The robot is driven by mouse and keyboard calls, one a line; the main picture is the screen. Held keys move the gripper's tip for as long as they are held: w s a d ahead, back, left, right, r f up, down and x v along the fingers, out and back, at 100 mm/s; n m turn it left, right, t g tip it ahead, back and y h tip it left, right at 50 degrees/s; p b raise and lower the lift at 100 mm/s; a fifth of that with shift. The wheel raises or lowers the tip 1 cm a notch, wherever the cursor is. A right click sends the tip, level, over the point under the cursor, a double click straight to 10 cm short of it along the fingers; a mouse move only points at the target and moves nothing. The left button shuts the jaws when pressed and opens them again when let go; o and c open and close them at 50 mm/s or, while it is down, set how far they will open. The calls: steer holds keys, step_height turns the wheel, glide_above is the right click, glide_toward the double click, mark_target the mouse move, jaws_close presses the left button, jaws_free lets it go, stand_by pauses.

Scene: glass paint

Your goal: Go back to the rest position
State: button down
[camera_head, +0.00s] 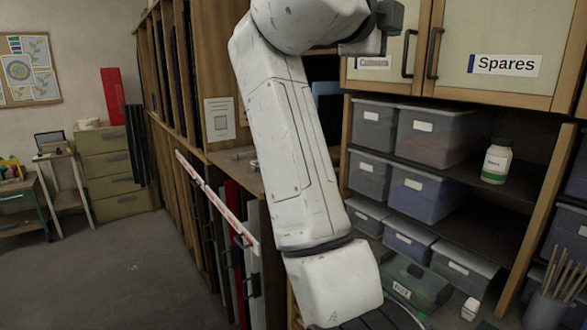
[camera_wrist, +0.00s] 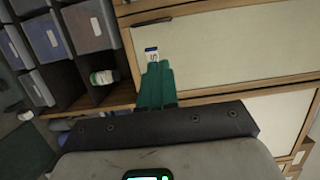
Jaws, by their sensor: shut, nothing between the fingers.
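My gripper (camera_wrist: 157,75) shows in the wrist view, with its green fingers together and nothing between them. It is in front of the pale cupboard door (camera_wrist: 220,50), and the fingertips overlap part of a small white label (camera_wrist: 152,54). I cannot tell whether they touch the door. In the head view my white arm rises through the middle of the picture and bends right at the top, in front of the upper cupboard. The fingers cannot be made out there.
Below the "Spares" cupboard (camera_head: 490,45) are shelves with grey bins (camera_head: 430,135) and a white jar (camera_head: 496,162); the jar also shows in the wrist view (camera_wrist: 103,77). A can with brushes (camera_head: 545,308) stands lower right. Left of my arm is a panel rack (camera_head: 215,215). Open floor (camera_head: 120,275) lies left.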

steer(key=s+d+f+n+g+y, duration=0.1)
steer(key=s+d+f+n+y, duration=0.3)
steer(key=f, duration=1)
steer(key=w+d+f+n+g, duration=0.15)
steer(key=f+n, duration=0.35)
steer(key=f, duration=0.9)
steer(key=s+d+f+n+g+y, duration=0.15)
steer(key=d+f+n, duration=0.3)
steer(key=f, duration=0.95)
steer(key=s+d+f+n+g+y, duration=0.25)
steer(key=s+f+n, duration=0.35)
steer(key=s+f, duration=0.8)
steer(key=s+f+n+g+y, duration=0.1)
steer(key=s+f+n+y, duration=0.15)
steer(key=s+f, duration=0.4)
steer(key=s+f+n+g+y, duration=0.1)
steer(key=s+f+n, duration=0.25)
steer(key=s, duration=0.65)
steer(key=s+f+g+b, duration=0.4)
steer(key=s+f+b, duration=0.6)
steer(key=f, duration=0.5)
steer(key=shift+s+d+f, duration=0.15)
steer(key=shift+d+f, duration=0.05)
steer(key=shift+f, duration=0.1)
